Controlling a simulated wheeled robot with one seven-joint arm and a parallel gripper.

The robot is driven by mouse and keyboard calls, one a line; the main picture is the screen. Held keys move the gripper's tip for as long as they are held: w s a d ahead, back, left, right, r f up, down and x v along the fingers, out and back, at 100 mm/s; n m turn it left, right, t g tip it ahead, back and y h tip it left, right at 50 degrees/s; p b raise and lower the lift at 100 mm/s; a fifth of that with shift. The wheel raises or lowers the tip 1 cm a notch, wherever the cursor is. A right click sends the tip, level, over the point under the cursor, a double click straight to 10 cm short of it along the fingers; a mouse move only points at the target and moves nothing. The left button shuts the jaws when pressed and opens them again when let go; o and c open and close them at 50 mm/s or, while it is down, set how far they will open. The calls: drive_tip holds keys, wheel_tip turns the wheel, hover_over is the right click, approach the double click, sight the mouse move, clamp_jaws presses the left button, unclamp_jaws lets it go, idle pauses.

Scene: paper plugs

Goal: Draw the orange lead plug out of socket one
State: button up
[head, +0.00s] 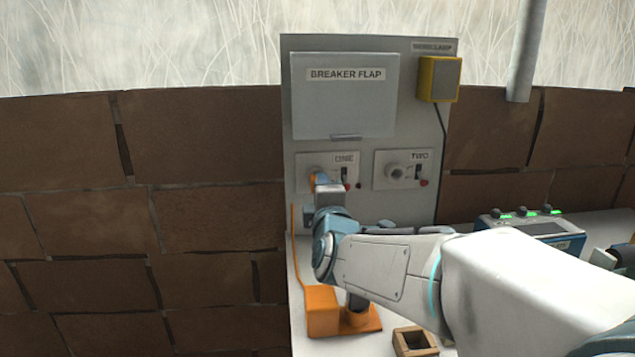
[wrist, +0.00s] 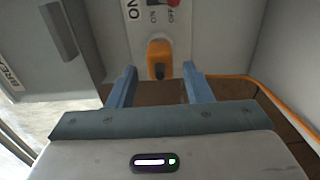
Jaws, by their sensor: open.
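The orange lead plug (wrist: 160,52) sits at socket one (head: 310,160), below the panel's breaker flap in the head view. In the wrist view it lies just beyond my gripper (wrist: 160,76), roughly centred between the two blue fingers. The fingers are apart and nothing is held between them. In the head view my gripper (head: 326,184) is in front of socket one and hides most of the plug; only a bit of orange shows. A dark switch (head: 345,175) is right of the socket, beside a red button.
Socket two (head: 397,171) is to the right, with its own switch. A yellow work lamp box (head: 439,79) hangs upper right. An orange lead (wrist: 245,79) runs along the right in the wrist view.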

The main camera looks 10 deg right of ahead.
drive_tip(key=shift+w, duration=1.15)
drive_tip(key=shift+c, duration=0.3)
clamp_jaws()
